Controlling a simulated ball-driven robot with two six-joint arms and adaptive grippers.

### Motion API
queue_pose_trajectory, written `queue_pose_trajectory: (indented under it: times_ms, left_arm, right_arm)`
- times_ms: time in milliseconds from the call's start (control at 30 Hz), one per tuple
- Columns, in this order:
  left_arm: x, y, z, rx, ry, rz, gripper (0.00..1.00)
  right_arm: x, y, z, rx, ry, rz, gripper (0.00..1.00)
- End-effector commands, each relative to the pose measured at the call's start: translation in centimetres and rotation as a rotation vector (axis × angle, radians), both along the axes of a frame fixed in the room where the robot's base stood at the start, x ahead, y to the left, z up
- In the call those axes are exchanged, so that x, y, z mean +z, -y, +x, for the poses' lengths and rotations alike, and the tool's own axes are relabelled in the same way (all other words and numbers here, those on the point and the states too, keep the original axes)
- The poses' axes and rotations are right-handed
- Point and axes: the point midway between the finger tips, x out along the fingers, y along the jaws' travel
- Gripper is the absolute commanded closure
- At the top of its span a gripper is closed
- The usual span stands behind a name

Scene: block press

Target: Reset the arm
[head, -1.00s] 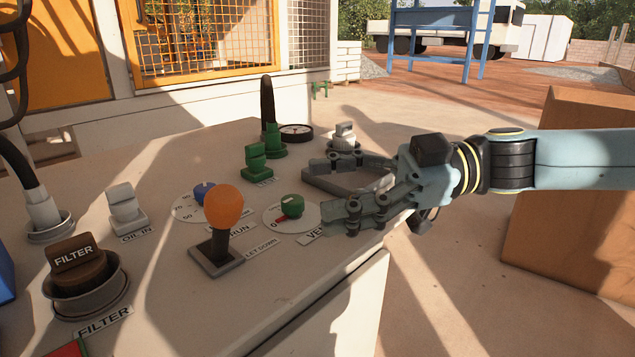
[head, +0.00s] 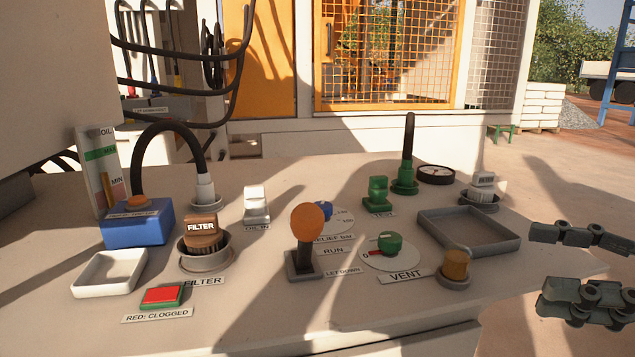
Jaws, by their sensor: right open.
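My right gripper (head: 560,262) is open and empty at the right edge of the head view. Its two dark fingers point left, off the right side of the control bench (head: 400,318), apart from everything on it. The rest of my right arm is out of frame. My left gripper is not in view.
An empty grey tray (head: 423,233), a small brass-topped fitting (head: 456,265) and a white-capped fitting (head: 483,184) stand nearest the gripper. Further left are the brown FILTER cap (head: 202,233), a blue box (head: 138,225), a white tray (head: 76,290) and a red indicator (head: 163,297).

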Motion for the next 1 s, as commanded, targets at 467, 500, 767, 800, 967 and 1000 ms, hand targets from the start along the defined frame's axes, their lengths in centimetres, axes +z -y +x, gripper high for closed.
queue_pose_trajectory:
  times_ms: [467,500,767,800,967,1000]
  left_arm:
    - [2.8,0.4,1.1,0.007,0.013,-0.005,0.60]
    - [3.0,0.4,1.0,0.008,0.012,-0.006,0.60]
    - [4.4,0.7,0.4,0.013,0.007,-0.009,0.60]
    - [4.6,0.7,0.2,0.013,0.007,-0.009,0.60]
    - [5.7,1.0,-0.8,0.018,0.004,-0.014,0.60]
    - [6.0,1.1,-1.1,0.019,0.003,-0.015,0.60]
  right_arm:
    - [-1.0,2.6,2.1,-0.175,0.012,0.025,0.38]
    - [-2.1,3.3,2.4,-0.202,0.005,0.006,0.38]
    - [-11.9,7.9,2.7,-0.410,-0.157,-0.137,0.38]
    - [-14.0,8.7,2.3,-0.448,-0.202,-0.162,0.38]
    - [-25.0,11.3,-2.0,-0.626,-0.467,-0.289,0.38]
    - [-27.9,11.6,-3.9,-0.668,-0.546,-0.322,0.38]
